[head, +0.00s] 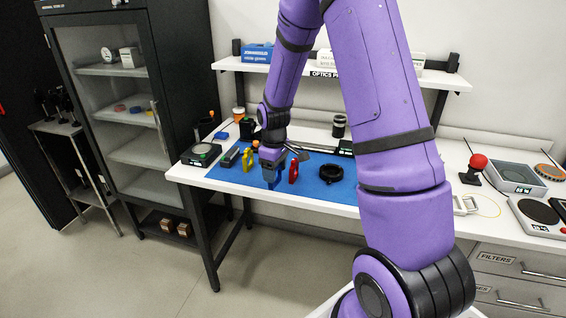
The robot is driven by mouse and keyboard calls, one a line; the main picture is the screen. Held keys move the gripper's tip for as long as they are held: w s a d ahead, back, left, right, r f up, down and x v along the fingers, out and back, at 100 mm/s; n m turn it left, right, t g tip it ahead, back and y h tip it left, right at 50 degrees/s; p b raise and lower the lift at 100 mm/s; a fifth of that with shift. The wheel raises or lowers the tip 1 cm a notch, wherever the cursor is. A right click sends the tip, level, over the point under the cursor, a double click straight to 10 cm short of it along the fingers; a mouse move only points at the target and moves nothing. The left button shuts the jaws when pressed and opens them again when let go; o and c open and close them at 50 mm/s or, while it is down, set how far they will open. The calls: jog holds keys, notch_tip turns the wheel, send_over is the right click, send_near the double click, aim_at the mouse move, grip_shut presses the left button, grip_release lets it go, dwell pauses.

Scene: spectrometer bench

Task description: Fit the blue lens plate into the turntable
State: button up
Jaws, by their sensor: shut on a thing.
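My gripper (272,160) points down over the left part of the blue mat on the bench. It is shut on the blue lens plate (270,177), which hangs upright below the purple wrist; the fingers partly hide it. Whether the plate touches the mat cannot be told. A round black piece with an open middle, seemingly the turntable (331,174), sits on the mat to the right, apart from my gripper. A yellow plate (248,159) stands to the left of my gripper and a red plate (293,170) stands just to its right.
The blue mat (315,191) has bare room along its front. Dark rail-like parts lie behind, partly hidden by my arm. A black-dialled device (201,154) stands at the bench's left end. A red ball on a stand (477,162) and a scale (538,212) are far right.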

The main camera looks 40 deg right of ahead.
jog(key=w+a+f+m, duration=0.4)
jog(key=a+f+m, duration=0.1)
jog(key=a+f, duration=0.4)
jog(key=shift+w+a+f+m, duration=0.3)
jog(key=shift+a+f, duration=0.1)
jog(key=shift+f, duration=0.55)
